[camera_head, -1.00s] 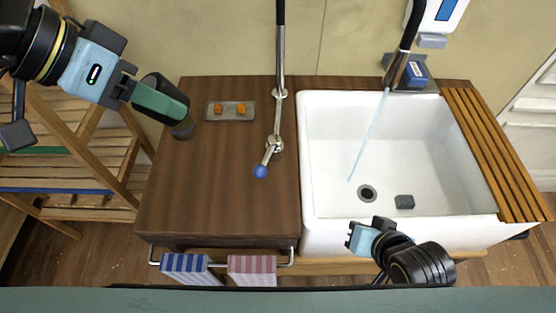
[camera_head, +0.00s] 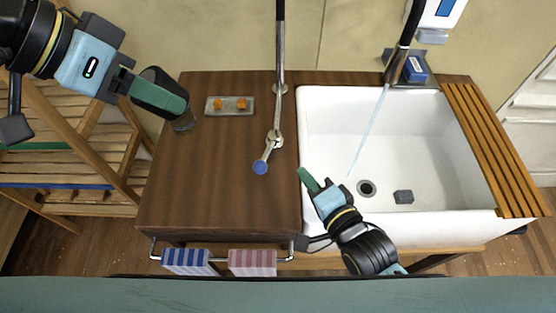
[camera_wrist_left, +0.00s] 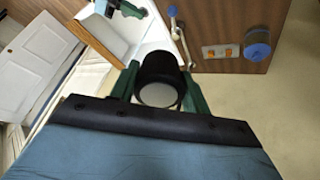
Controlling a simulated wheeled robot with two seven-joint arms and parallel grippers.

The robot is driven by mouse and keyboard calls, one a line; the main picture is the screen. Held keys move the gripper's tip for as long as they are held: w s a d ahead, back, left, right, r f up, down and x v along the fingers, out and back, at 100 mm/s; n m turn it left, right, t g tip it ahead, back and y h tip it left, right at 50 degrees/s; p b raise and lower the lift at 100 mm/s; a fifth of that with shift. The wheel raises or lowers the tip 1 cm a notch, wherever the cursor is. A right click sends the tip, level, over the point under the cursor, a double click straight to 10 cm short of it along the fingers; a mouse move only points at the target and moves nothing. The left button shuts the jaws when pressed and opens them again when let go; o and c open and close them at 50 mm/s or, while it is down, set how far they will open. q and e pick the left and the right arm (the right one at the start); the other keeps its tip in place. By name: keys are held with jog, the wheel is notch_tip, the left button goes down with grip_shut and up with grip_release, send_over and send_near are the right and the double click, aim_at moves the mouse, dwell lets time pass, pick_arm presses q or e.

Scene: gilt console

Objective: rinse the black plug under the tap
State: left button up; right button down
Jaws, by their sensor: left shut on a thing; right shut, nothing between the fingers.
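My left gripper (camera_head: 170,94) is shut on a black cylinder with a pale end, which I take for the black plug (camera_head: 152,77). It also shows between the green fingers in the left wrist view (camera_wrist_left: 158,68). The gripper holds it above the counter's left edge. The tap (camera_head: 408,40) stands at the back of the white sink, far to the right of the plug. A thin water stream (camera_head: 370,130) runs from it into the basin. My right gripper (camera_head: 308,180) is shut and empty at the sink's left front rim.
A glass (camera_head: 184,122) stands on the wooden counter (camera_head: 205,180), close to my left fingers. A plate with two orange knobs (camera_head: 229,105) and a blue-ended pipe (camera_head: 268,150) are further right. A dark grey block (camera_head: 403,196) lies near the drain (camera_head: 367,188). Striped towels hang in front.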

aim_at(269, 152)
pick_arm(q)
jog(key=shift+r, duration=0.15)
pick_arm(e)
jog(key=x, duration=0.5)
jog(key=shift+w+a, duration=0.1)
jog(key=shift+w, duration=0.15)
jog(key=shift+w+a+f, duration=0.15)
jog(key=shift+a+f, duration=0.05)
jog(key=shift+a, duration=0.4)
jog(key=shift+w+a+f, duration=0.1)
jog(key=shift+a+f, duration=0.1)
jog(key=shift+a, duration=0.4)
jog(key=shift+w+a+f, duration=0.15)
jog(key=shift+a+f, duration=0.1)
jog(key=shift+a, duration=0.35)
